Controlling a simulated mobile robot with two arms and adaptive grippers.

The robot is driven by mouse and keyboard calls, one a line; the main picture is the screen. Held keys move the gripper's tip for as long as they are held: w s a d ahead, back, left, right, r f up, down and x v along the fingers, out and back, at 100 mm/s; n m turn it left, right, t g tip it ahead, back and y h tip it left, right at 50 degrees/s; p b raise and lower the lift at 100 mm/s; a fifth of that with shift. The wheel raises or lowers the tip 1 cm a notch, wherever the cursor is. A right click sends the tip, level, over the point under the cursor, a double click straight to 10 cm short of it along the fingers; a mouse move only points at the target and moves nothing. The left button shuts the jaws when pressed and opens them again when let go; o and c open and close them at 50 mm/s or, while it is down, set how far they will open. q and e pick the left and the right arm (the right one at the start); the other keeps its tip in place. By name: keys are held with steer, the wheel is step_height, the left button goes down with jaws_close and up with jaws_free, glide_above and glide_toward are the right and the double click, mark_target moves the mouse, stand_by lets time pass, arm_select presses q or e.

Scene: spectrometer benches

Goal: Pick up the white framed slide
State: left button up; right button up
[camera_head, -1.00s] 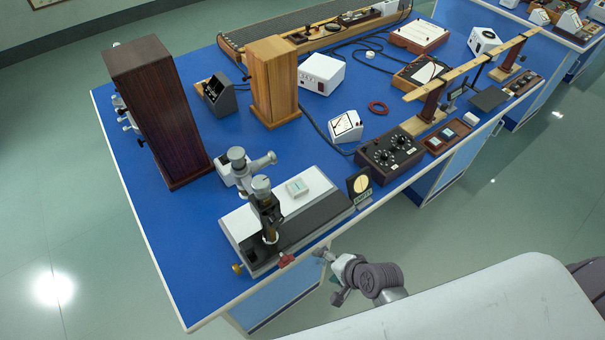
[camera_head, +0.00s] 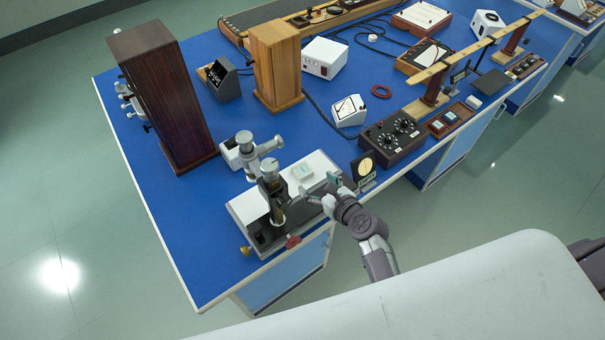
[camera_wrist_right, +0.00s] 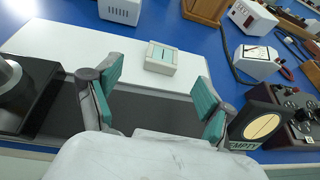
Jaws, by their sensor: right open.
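The white framed slide (camera_head: 302,172), a small white block with a pale teal window, lies flat on the white plate (camera_head: 322,160) of the microscope-like instrument. It also shows in the right wrist view (camera_wrist_right: 161,58), beyond the fingertips and roughly midway between them. My right gripper (camera_head: 319,187) is open and empty, with its teal pads (camera_wrist_right: 158,84) spread wide. It hangs over the near, dark part of the instrument's base, short of the slide and apart from it. My left gripper is in neither view.
The instrument's upright tube (camera_head: 271,190) stands left of my right gripper. A black holder marked EMPTY (camera_head: 366,168) with a cream disc stands close on the right. A dark dial box (camera_head: 393,140) is farther right. Blue tabletop (camera_head: 215,235) is clear at left.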

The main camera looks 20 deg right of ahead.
mark_target(302, 168)
steer(key=b+x, duration=0.1)
steer(key=x, duration=0.2)
steer(key=shift+w+f, duration=0.25)
steer(key=shift+w, duration=0.05)
steer(key=b+x, duration=0.4)
steer(key=x, duration=0.1)
steer(key=shift+d, duration=0.25)
steer(key=shift+w, duration=0.25)
steer(key=shift+s+a+r, duration=0.1)
steer(key=shift+r, duration=0.05)
steer(key=shift+c, duration=0.5)
steer(key=c, duration=1.1)
steer(key=shift+c, duration=0.2)
steer(key=shift+r, duration=0.1)
